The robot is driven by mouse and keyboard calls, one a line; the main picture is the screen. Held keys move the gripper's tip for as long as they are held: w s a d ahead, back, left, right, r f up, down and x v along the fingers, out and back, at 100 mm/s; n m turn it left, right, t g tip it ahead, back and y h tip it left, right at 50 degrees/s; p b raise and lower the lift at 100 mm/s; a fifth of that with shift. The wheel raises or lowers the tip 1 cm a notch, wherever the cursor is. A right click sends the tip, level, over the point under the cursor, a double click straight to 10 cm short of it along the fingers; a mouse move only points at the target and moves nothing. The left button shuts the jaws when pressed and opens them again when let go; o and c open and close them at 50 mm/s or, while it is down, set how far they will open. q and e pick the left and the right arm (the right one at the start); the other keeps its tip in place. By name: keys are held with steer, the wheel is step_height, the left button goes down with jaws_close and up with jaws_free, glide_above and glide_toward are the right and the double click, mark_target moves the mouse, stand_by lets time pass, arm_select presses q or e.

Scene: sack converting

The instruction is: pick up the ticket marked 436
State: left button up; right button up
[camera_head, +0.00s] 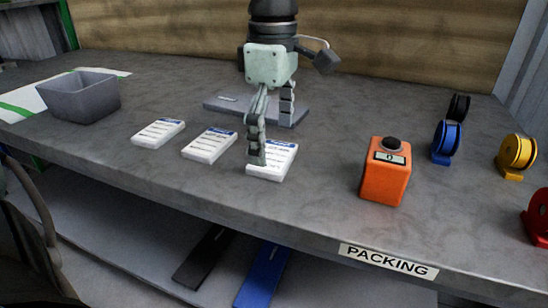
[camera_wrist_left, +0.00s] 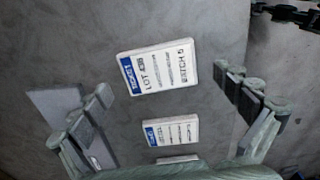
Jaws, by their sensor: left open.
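Three white tickets with blue header strips lie in a row on the grey bench: a left one (camera_head: 158,132), a middle one (camera_head: 209,144) and a right one (camera_head: 280,161). Their numbers are too small to read in the head view. My left gripper (camera_head: 272,140) is open above the right ticket, one finger hiding part of it. In the left wrist view, the right ticket (camera_wrist_left: 158,68) lies between the spread fingers; it shows "LOT" and a number that I cannot read surely. The middle ticket (camera_wrist_left: 170,132) shows below it. My right gripper is out of view.
A flat grey plate (camera_head: 222,104) lies behind the tickets. A grey bin (camera_head: 80,98) stands at the left. An orange box with a black knob (camera_head: 386,172) stands at the right, near blue (camera_head: 446,140) and yellow (camera_head: 516,152) rolls. The bench front (camera_head: 388,262) reads "PACKING".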

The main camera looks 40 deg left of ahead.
arm_select(q)
steer(key=shift+f, duration=0.95)
steer(key=shift+c, duration=0.2)
steer(key=c, duration=1.1)
steer(key=shift+o, duration=0.2)
steer(key=shift+r, duration=0.1)
